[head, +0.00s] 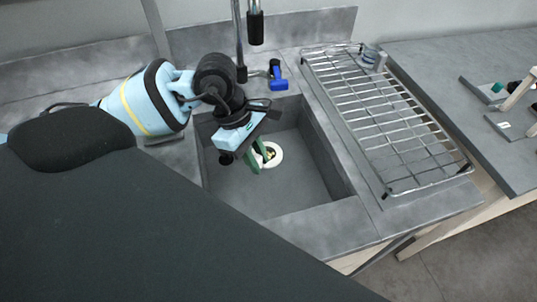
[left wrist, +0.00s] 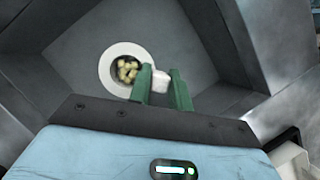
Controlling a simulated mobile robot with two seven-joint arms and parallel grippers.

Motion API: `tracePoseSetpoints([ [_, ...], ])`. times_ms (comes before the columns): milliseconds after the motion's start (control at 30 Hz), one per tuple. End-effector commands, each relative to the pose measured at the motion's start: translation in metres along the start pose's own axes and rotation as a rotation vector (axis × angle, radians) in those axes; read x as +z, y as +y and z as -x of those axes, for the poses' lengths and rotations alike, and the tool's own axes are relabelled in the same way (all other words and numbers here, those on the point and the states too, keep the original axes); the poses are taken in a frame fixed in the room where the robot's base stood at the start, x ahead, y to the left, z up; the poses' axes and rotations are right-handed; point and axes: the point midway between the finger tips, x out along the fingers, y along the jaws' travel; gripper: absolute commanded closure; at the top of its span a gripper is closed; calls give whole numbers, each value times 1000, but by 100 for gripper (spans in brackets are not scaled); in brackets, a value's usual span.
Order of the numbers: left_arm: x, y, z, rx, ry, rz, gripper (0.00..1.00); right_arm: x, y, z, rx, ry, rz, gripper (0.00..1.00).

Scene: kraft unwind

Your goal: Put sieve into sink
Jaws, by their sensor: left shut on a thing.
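The sieve (head: 277,155) shows as a small white ring with a dark centre and yellowish pieces inside. In the left wrist view the sieve (left wrist: 105,70) lies just beyond my green fingertips. My left gripper (head: 260,155) reaches down into the grey sink (head: 230,190) from the upper left. In the left wrist view its fingers (left wrist: 160,82) are shut on a small white piece beside the ring, which looks like the sieve's handle. The sieve shows against the sink floor; I cannot tell whether it touches it. My right gripper is not in view.
A wire drying rack (head: 385,125) stands on the counter right of the sink. A blue object (head: 278,82) lies behind the basin, near the dark tap (head: 240,45). Another grey worktop (head: 450,70) is at the right. The basin's front and right floor looks clear.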

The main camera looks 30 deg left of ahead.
Motion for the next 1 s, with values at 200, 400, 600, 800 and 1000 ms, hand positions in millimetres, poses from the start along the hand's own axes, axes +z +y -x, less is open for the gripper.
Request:
tracePoseSetpoints([
  [200, -3, 1, 2, 14, 3, 23, 100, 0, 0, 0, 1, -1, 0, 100],
  [400, -14, 0, -24, 8, 3, 25, 100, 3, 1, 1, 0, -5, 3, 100],
  [600, -24, 0, -50, 10, 2, 21, 100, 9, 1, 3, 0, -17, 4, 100],
  [800, -27, 1, -56, 12, 1, 20, 100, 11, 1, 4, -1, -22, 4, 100],
  [1000, -32, 0, -68, 10, 3, 21, 100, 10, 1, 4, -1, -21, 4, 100],
])
